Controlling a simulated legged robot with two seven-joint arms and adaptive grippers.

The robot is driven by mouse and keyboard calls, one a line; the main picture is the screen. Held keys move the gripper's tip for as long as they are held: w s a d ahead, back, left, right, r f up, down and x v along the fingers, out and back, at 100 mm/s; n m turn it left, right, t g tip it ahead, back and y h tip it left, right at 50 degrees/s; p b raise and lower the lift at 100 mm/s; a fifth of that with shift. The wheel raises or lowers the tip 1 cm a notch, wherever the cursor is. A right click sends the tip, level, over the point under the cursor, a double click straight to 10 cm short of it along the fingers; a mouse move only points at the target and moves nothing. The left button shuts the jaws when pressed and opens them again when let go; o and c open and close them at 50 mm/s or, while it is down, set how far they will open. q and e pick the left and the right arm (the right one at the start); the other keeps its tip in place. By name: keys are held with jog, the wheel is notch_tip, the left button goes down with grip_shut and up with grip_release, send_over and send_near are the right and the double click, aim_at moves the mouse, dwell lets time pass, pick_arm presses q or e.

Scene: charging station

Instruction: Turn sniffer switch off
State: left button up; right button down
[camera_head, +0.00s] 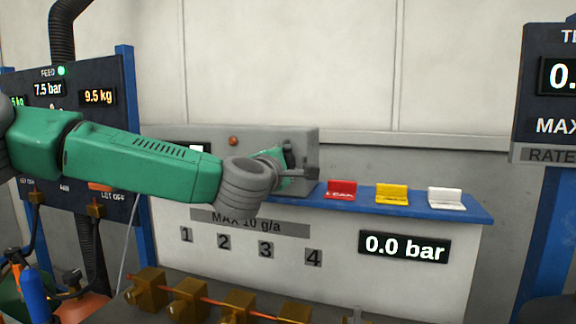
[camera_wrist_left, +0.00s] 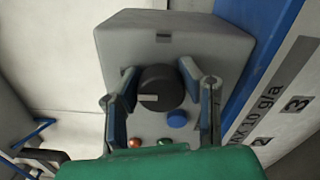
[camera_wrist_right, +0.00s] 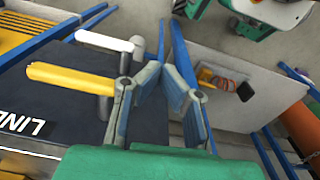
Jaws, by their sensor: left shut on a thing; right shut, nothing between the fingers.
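The grey box (camera_head: 300,140) sits on the blue-edged shelf in the head view; the left wrist view shows its face (camera_wrist_left: 200,30) with a round black knob (camera_wrist_left: 160,80) bearing a pale mark. I take this knob as the sniffer switch; no label is readable. My left gripper (camera_head: 298,172) is at the box's right end. In the left wrist view its fingers (camera_wrist_left: 158,92) stand on either side of the knob and are shut on it. My right gripper (camera_wrist_right: 161,85) shows only in its wrist view, shut and empty.
Red (camera_head: 341,190), yellow (camera_head: 392,194) and white (camera_head: 445,198) card holders stand on the shelf. Brass valve blocks (camera_head: 190,298) line the front below. A blue button (camera_wrist_left: 177,119) sits beside the knob. Yellow (camera_wrist_right: 70,78) and white (camera_wrist_right: 105,41) bars are near my right gripper.

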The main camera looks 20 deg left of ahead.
pick_arm(q)
jog(key=shift+s+f, duration=0.1)
jog(key=shift+f, duration=0.45)
jog(key=o, duration=1.2)
jog(key=shift+a+r, duration=0.15)
jog(key=shift+r, duration=0.15)
jog(key=shift+s+r, duration=0.1)
jog(key=shift+s, duration=0.35)
jog(key=s, duration=1.1)
jog(key=shift+a+f, duration=0.2)
jog(key=shift+a, duration=0.05)
